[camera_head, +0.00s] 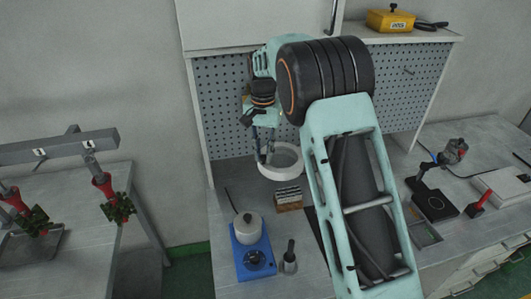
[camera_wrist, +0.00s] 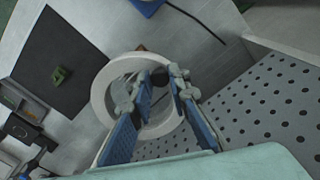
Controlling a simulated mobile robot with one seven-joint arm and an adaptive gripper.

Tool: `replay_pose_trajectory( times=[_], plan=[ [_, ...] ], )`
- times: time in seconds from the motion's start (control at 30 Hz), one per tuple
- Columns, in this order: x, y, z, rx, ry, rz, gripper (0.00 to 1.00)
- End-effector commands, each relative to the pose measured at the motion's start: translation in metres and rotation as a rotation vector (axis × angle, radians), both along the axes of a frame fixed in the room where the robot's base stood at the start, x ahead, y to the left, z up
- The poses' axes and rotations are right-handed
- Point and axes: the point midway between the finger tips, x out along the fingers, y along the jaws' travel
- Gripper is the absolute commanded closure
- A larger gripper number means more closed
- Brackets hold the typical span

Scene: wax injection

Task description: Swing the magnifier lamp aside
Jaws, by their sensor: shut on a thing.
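The magnifier lamp (camera_head: 293,168) is a white ring head in front of the pegboard, above the back of the workbench. In the wrist view its white ring (camera_wrist: 101,98) lies behind and to the left of my fingers. My gripper (camera_head: 264,160) reaches down at the ring's left side. In the wrist view my gripper (camera_wrist: 162,76) has its blue-padded fingers at the ring's rim, shut on the lamp. The exact contact is partly hidden by the fingers. My own arm hides the lamp's support in the head view.
A blue hot plate (camera_head: 252,262) with a white pot (camera_head: 247,229) stands front left, beside a small wooden tool block (camera_head: 289,203). The pegboard (camera_head: 222,110) is close behind. A dark mat (camera_wrist: 62,60) holds a green piece (camera_wrist: 62,75). Another table (camera_head: 75,235) stands left.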

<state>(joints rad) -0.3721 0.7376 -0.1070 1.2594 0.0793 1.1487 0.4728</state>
Motion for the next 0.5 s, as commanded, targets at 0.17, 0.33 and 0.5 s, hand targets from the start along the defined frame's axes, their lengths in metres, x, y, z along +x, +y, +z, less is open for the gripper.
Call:
replay_pose_trajectory(
  times=[0.17,0.33,0.5],
  plan=[
    [0.0013,0.0011,0.0004,0.001,-0.001,-0.003,1.0],
    [0.0012,0.0009,0.0004,0.001,-0.001,-0.003,1.0],
    [0.0012,0.0007,0.0004,0.001,-0.001,-0.003,0.74]
  ],
)
